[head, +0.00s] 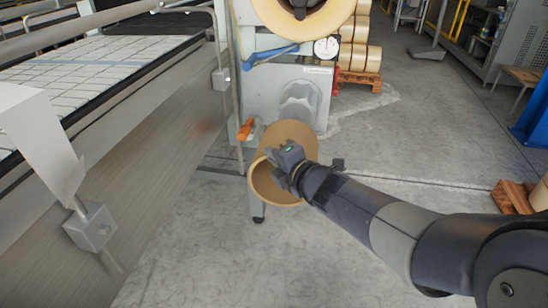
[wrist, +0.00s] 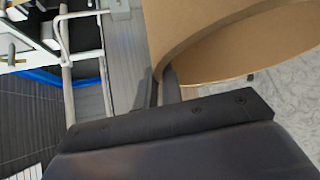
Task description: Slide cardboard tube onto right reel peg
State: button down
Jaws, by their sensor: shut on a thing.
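The cardboard tube (head: 292,136) is a wide, hollow brown cylinder in the middle of the head view, its open near end facing me and its far end toward the machine. My gripper (head: 280,166) is shut on the tube's wall at the near rim. In the wrist view the tube (wrist: 225,28) fills the upper right, and my gripper's fingers (wrist: 165,86) meet its edge. An orange-tipped part (head: 246,128) sticks out just left of the tube's far end. I cannot tell if this is the right reel peg; no bare peg shows clearly.
The grey machine panel (head: 262,92) stands behind the tube, with a loaded tape reel (head: 318,22) and a blue lever (head: 270,55) above. A conveyor (head: 85,75) runs along the left. Several brown rolls lie on a pallet (head: 362,78) behind.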

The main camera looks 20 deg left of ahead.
aim_at(280, 133)
jog(key=shift+t, duration=0.5)
jog(key=shift+w+a+f, duration=0.1)
jog(key=shift+w+a, duration=0.35)
jog(key=shift+w, duration=1.35)
jog(key=shift+w+a+f, duration=0.15)
jog(key=shift+w+a, duration=0.25)
jog(key=shift+w, duration=1.45)
jog(key=shift+w+a+f, duration=0.1)
jog(key=shift+w+a, duration=0.35)
jog(key=shift+w, duration=1.35)
